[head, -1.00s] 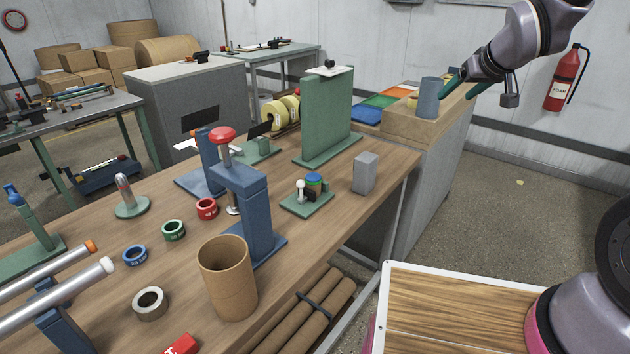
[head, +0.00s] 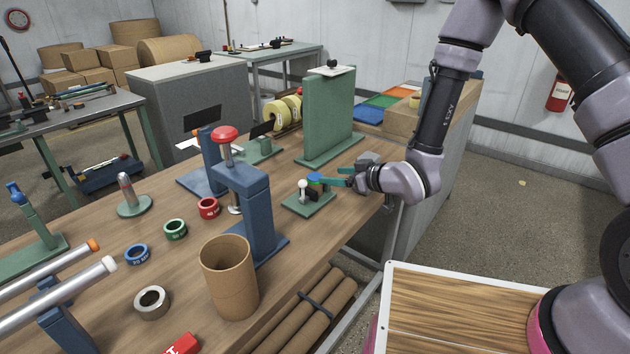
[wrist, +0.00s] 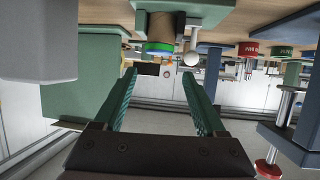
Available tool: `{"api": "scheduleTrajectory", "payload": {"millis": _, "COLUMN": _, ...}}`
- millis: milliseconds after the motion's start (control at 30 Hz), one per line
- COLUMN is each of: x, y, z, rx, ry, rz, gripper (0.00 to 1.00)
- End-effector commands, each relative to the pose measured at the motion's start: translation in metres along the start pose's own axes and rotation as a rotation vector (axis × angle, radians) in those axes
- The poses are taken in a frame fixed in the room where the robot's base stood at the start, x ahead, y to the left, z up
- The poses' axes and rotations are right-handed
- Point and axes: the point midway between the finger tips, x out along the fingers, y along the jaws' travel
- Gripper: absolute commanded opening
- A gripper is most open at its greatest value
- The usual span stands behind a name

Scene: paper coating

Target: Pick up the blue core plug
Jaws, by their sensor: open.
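The blue core plug (head: 314,177) is the top piece of a small stack on a green base plate (head: 303,208). A green layer shows just under it. A white ball-topped post (head: 302,186) stands beside the stack. My gripper (head: 328,178) has come in from the right, with its green fingers level and pointing at the stack. In the wrist view, which is upside down, the blue plug (wrist: 158,48) lies just past the two open fingertips (wrist: 157,78), roughly between them. Nothing is in the jaws. I cannot tell whether a finger touches the plug.
A blue press with a red knob (head: 224,134) stands left of the stack. A tall green panel (head: 328,115) stands behind it. A grey block (head: 368,158) is partly hidden by my wrist. A cardboard tube (head: 229,280) and several coloured rings are on the bench at left.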

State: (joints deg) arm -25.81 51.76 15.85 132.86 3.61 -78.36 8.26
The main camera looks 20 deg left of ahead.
Motion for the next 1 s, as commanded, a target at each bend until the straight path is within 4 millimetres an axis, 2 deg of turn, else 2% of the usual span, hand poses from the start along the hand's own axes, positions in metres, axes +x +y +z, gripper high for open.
{"api": "scheduleTrajectory", "payload": {"millis": 100, "x": 0.016, "y": 0.0, "z": 0.001, "rx": 0.0, "ry": -0.001, "rz": 0.0, "gripper": 0.73}}
{"api": "scheduleTrajectory", "payload": {"millis": 267, "x": 0.027, "y": 0.001, "z": 0.002, "rx": 0.0, "ry": -0.001, "rz": 0.001, "gripper": 0.73}}
{"api": "scheduleTrajectory", "payload": {"millis": 600, "x": 0.071, "y": 0.001, "z": 0.007, "rx": 0.0, "ry": -0.001, "rz": 0.001, "gripper": 0.73}}
{"api": "scheduleTrajectory", "payload": {"millis": 867, "x": 0.076, "y": 0.002, "z": 0.007, "rx": 0.001, "ry": -0.001, "rz": 0.002, "gripper": 0.73}}
{"api": "scheduleTrajectory", "payload": {"millis": 900, "x": 0.076, "y": 0.002, "z": 0.007, "rx": 0.001, "ry": -0.001, "rz": 0.002, "gripper": 0.69}}
{"api": "scheduleTrajectory", "payload": {"millis": 967, "x": 0.075, "y": 0.002, "z": 0.007, "rx": 0.001, "ry": -0.001, "rz": 0.002, "gripper": 0.46}}
{"api": "scheduleTrajectory", "payload": {"millis": 1000, "x": 0.075, "y": 0.002, "z": 0.007, "rx": 0.001, "ry": -0.001, "rz": 0.002, "gripper": 0.31}}
